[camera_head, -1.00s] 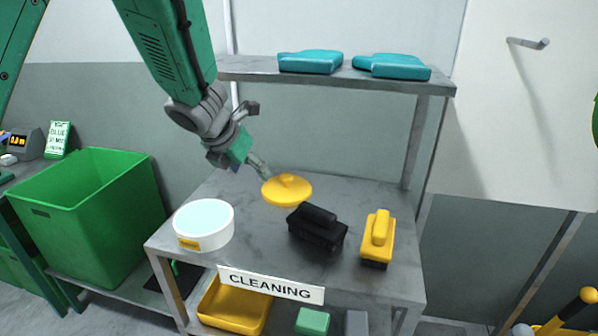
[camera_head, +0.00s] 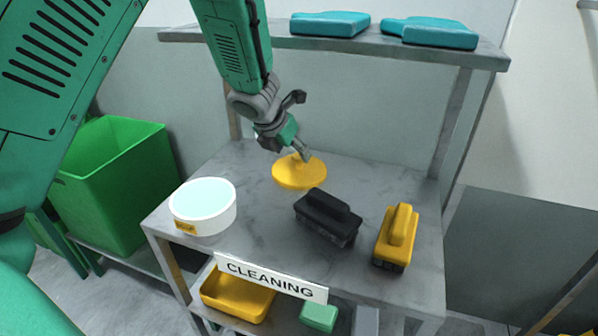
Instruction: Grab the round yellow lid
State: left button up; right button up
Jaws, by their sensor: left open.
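The round yellow lid (camera_head: 299,174) lies over the middle of the grey cart's top, behind the black brush. My left gripper (camera_head: 303,153) comes down from above and is open, with its fingertips at the lid's raised centre. Its fingers overlap the lid's centre in this view, so I cannot tell whether they touch it. My right gripper is not in view.
A round white tub (camera_head: 203,222) with a pale blue top stands to the left on the cart (camera_head: 265,235). A black brush (camera_head: 328,217) and a yellow brush (camera_head: 397,237) are to the right. A shelf (camera_head: 270,39) with teal cloths (camera_head: 330,24) spans above.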

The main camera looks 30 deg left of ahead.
aim_at(297, 157)
pick_arm(q)
jog(key=shift+w+d+f, duration=0.15)
jog(key=shift+w+f, duration=0.05)
jog(key=shift+f, duration=0.25)
jog(key=x, duration=0.4)
jog(key=shift+w+d+r, duration=0.1)
jog(key=shift+w+d, duration=0.1)
jog(key=shift+d, duration=0.15)
jog(key=shift+s+a+r, duration=0.1)
jog(key=shift+s+r, duration=0.05)
jog(key=shift+a, duration=0.1)
jog(key=c, duration=0.4)
grip_shut()
